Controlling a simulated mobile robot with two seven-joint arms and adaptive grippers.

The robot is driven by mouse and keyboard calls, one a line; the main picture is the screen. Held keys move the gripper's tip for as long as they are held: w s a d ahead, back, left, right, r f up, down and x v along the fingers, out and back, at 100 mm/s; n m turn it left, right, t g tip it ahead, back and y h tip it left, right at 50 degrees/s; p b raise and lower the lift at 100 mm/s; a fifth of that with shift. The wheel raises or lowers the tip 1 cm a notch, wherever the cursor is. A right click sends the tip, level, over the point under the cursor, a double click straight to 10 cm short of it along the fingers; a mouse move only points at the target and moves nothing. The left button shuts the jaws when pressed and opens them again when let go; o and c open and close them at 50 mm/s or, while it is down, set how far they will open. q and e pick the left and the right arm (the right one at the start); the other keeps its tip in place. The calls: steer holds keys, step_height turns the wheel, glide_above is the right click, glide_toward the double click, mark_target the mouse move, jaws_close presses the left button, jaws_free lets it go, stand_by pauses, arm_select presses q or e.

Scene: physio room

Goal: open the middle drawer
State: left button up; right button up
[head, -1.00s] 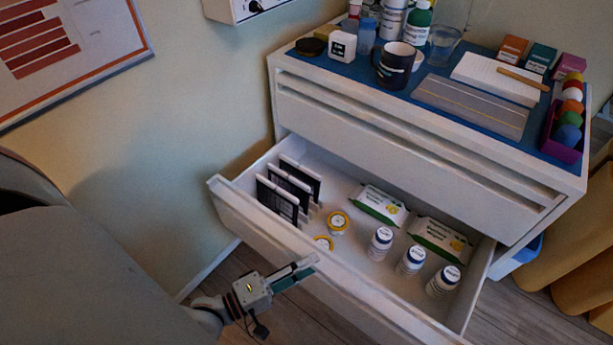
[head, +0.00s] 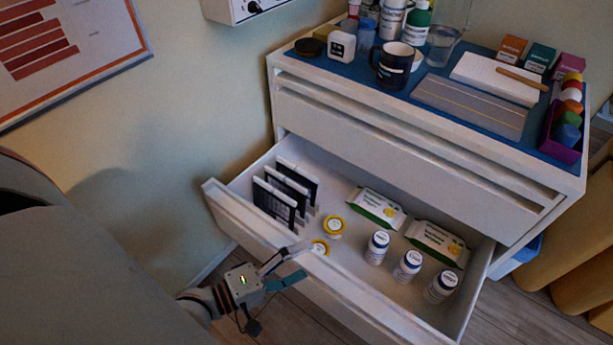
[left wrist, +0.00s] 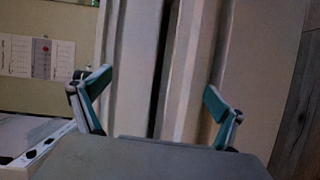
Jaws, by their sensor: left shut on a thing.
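The open drawer (head: 245,222) of the white cabinet (head: 420,165) is pulled well out, below a closed drawer front (head: 380,144). Its contents show from above. My left gripper (head: 291,268) is at the outer face and top edge of the open drawer's front, left of its middle. It is shut on that front, its two fingers apart with the edge between them. In the left wrist view the fingers (left wrist: 158,100) stand on either side of the pale drawer front (left wrist: 188,75). The exact contact is hard to see. My right gripper is not in view.
In the drawer are dark framed cards (head: 285,190), yellow-lidded tubs (head: 333,226), wipe packs (head: 377,207) and white bottles (head: 408,264). A mug (head: 393,65), bottles and boxes stand on the cabinet top. A wall (head: 170,130) is at the left. Wood floor shows below.

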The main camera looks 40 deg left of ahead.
arm_select(q)
steer(key=shift+w+a+r, duration=0.1)
steer(key=shift+a+r, duration=0.1)
steer(key=shift+r, duration=0.8)
steer(key=shift+c, duration=0.3)
steer(key=shift+s+a, duration=0.15)
steer(key=shift+s, duration=0.2)
steer(key=shift+c, duration=0.8)
steer(key=shift+s+a+r+t, duration=0.15)
steer(key=shift+s+t, duration=0.15)
steer(key=shift+s, duration=0.15)
steer(key=c, duration=0.8)
steer(key=shift+s+f, duration=0.25)
steer(key=shift+s, duration=0.05)
steer(key=c, duration=0.4)
steer(key=shift+f+v, duration=0.2)
steer(key=shift+v, duration=0.9)
steer(key=shift+f+v, duration=0.2)
steer(key=shift+v, duration=0.95)
steer(key=shift+f+v, duration=0.2)
steer(key=shift+v, duration=0.9)
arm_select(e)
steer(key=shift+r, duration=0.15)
